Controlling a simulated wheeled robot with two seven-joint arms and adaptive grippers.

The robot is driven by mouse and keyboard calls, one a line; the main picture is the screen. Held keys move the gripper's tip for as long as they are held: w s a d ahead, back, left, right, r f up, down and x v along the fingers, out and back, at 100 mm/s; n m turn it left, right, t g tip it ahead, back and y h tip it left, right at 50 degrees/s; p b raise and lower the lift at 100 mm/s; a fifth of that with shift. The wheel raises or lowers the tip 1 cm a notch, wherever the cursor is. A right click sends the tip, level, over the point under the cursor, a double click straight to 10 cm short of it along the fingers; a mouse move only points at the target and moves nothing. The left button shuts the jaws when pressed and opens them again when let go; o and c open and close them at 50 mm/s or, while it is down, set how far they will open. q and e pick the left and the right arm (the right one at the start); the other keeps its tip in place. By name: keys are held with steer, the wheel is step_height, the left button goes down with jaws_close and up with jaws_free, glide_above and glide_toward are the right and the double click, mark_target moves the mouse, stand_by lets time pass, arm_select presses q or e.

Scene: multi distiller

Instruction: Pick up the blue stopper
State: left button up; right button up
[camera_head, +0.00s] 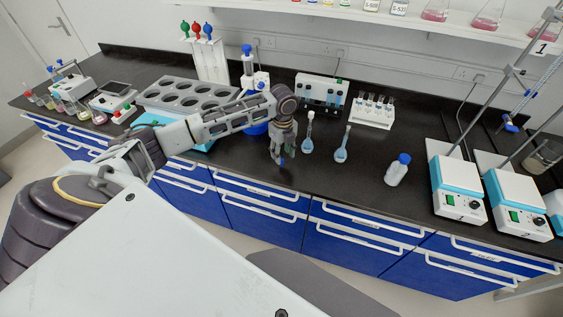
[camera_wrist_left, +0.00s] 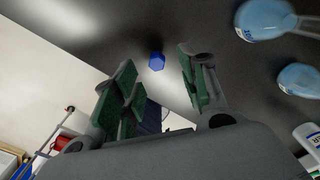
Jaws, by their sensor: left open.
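The small blue stopper (camera_wrist_left: 156,62) lies on the dark bench top, seen between my fingertips in the left wrist view. In the head view the stopper (camera_head: 280,162) shows as a bit of blue at the fingertips, mostly hidden by them. My left gripper (camera_head: 281,153) points down over the bench near its front edge. In the left wrist view the gripper (camera_wrist_left: 160,75) is open, its green-padded fingers on either side of the stopper with gaps. My right gripper is in neither view.
Two flasks with blue liquid stand right of my gripper: a stoppered one (camera_head: 308,138) and an open one (camera_head: 342,148). A blue-capped white bottle (camera_head: 397,171) stands farther right. A grey rack (camera_head: 187,96) stands left. Hotplate stirrers (camera_head: 458,190) stand at the far right.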

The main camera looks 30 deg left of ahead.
arm_select(q)
steer(key=shift+s+a+f+p, duration=0.1)
steer(key=shift+a+f+p, duration=0.1)
steer(key=shift+f, duration=1.1)
steer(key=shift+a+f+p, duration=0.1)
steer(key=shift+f+p, duration=0.1)
steer(key=shift+f, duration=1.1)
steer(key=c, duration=0.8)
